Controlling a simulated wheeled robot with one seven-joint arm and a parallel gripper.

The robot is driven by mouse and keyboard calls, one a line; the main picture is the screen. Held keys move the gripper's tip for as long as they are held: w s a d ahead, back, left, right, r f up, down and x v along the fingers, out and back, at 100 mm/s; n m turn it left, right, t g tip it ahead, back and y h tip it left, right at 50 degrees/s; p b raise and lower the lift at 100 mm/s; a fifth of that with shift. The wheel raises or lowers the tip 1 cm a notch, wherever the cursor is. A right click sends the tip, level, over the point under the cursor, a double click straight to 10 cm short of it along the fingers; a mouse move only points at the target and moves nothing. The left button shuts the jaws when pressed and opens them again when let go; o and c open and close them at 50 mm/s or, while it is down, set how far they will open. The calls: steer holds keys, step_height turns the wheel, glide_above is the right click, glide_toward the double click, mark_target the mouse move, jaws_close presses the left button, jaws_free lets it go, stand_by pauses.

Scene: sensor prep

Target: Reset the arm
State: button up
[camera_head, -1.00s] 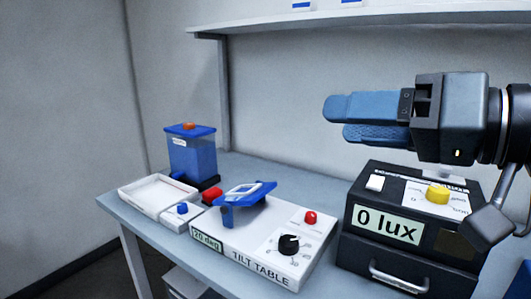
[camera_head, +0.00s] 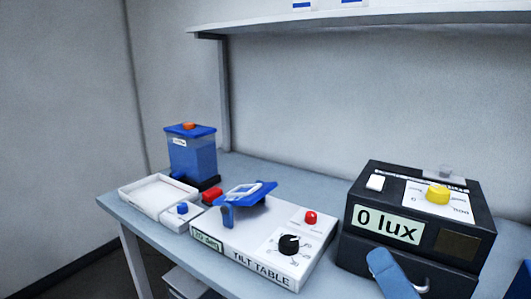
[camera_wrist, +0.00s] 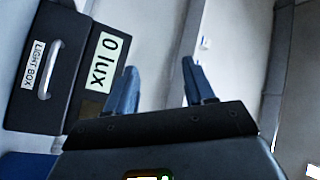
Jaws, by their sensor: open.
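My gripper shows in the wrist view (camera_wrist: 160,82) with its two blue fingers apart and nothing between them. In the head view only a blue finger (camera_head: 390,274) shows at the bottom right, in front of the light box's drawer. The rest of my arm is out of that view. The black light box (camera_head: 450,245) stands on the right of the bench and reads "0 lux". It also shows on the left of the wrist view (camera_wrist: 62,60), turned on its side.
The white tilt table (camera_head: 240,238) with a blue platform (camera_head: 262,196) stands mid-bench. Left of it are a white tray (camera_head: 150,186) and a blue container with an orange knob (camera_head: 192,155). A shelf (camera_head: 380,24) runs above. The bench behind the tilt table is clear.

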steer(key=s+d+f+n+g+h, duration=0.1)
steer(key=s+d+f+n, duration=0.1)
steer(key=s+f, duration=0.3)
steer(key=s+d+f+n+g+h, duration=0.1)
steer(key=s+d+f+n+g, duration=0.1)
steer(key=s, duration=1.2)
steer(key=s+d+f+n+g+h, duration=0.1)
steer(key=s+f+n, duration=0.3)
steer(key=s+f, duration=0.3)
steer(key=shift+s+d+f+g, duration=0.3)
steer(key=shift+s+d+g, duration=0.1)
steer(key=shift+s, duration=0.85)
steer(key=shift+s+d+n, duration=0.15)
steer(key=shift+s+n, duration=0.15)
steer(key=shift+s, duration=0.15)
